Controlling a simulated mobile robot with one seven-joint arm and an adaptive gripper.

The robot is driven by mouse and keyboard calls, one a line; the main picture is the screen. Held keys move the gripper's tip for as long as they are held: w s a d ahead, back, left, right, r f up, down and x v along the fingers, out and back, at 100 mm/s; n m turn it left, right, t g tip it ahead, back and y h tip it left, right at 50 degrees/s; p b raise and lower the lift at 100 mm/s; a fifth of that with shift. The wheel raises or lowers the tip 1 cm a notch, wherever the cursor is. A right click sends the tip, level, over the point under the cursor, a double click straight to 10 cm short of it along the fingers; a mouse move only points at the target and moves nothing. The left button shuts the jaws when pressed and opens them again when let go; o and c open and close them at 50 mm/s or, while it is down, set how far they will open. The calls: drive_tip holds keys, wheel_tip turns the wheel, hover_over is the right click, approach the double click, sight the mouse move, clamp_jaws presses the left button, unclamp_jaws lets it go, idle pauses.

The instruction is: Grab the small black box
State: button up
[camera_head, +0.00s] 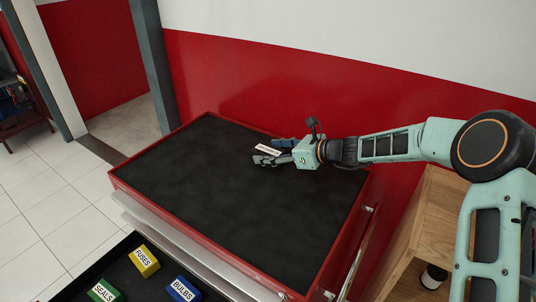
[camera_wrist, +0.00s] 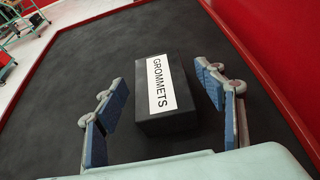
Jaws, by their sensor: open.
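The small black box (camera_wrist: 177,121) carries a white label reading GROMMETS and sits on the black top of the red cabinet. In the wrist view it lies between the two blue-padded fingers of my gripper (camera_wrist: 166,108), which is open with a gap on either side of the box. In the head view my gripper (camera_head: 268,151) is low over the far right part of the cabinet top. There, the box's white label (camera_head: 267,150) shows between the fingers, while its dark body blends into the black surface.
The red cabinet's black top (camera_head: 190,180) is otherwise bare, with a raised red rim. Below its front, a dark surface holds a yellow FUSES box (camera_head: 144,262), a blue BULBS box (camera_head: 183,290) and a green SEALS box (camera_head: 104,292). A red and white wall stands behind. A wooden shelf (camera_head: 425,220) is at right.

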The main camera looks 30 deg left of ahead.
drive_tip(key=shift+w+a+f, duration=0.1)
drive_tip(key=shift+a+f, duration=0.1)
drive_tip(key=shift+a, duration=0.25)
drive_tip(key=c, duration=1.3)
drive_tip(key=shift+r, duration=0.2)
